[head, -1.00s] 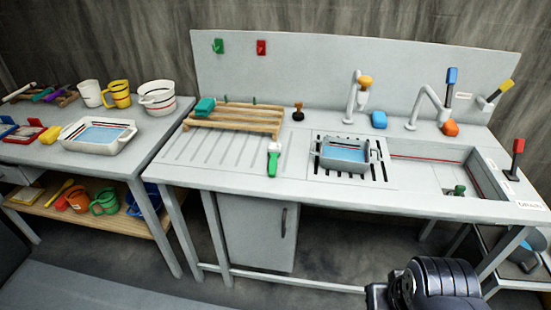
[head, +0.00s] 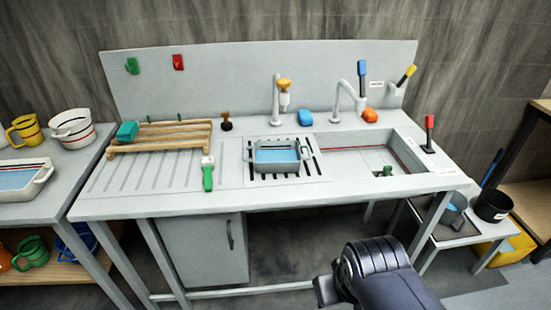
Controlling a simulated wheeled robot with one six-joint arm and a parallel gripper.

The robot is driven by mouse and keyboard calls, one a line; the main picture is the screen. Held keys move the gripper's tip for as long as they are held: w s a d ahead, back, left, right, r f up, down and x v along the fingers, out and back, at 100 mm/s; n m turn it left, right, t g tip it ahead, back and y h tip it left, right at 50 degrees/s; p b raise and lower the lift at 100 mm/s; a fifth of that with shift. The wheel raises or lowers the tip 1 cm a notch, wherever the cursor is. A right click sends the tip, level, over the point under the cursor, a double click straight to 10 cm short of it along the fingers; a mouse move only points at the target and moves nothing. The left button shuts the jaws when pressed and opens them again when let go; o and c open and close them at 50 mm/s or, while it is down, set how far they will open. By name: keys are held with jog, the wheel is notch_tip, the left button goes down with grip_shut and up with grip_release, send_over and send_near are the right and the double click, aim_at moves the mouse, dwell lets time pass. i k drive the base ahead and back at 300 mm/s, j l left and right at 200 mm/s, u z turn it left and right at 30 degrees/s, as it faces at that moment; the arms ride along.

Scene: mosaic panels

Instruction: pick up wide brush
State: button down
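A small brush-like tool with a green handle and a white head (head: 208,174) lies on the sink counter (head: 130,206), between the grooved drainboard and the slotted grate. It may be the wide brush, but I cannot tell for sure at this size. Other handled tools stand near the back and right: one with a blue top (head: 361,72), one with a yellow top (head: 405,75) and one with a red top (head: 429,126). Part of my black arm shows at the bottom, in front of the counter. My gripper's fingers are not in view.
A wooden rack (head: 160,136) with a green block (head: 127,131) stands at the counter's back left. A tray of water (head: 277,158) sits on the grate, left of the sink basin. Two taps rise behind. Side tables flank the counter, with a black pot (head: 493,206) at right.

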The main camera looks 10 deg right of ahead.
aim_at(208, 164)
jog(key=i+j+z, duration=0.45)
jog(key=i+j, duration=0.6)
jog(key=j, duration=0.1)
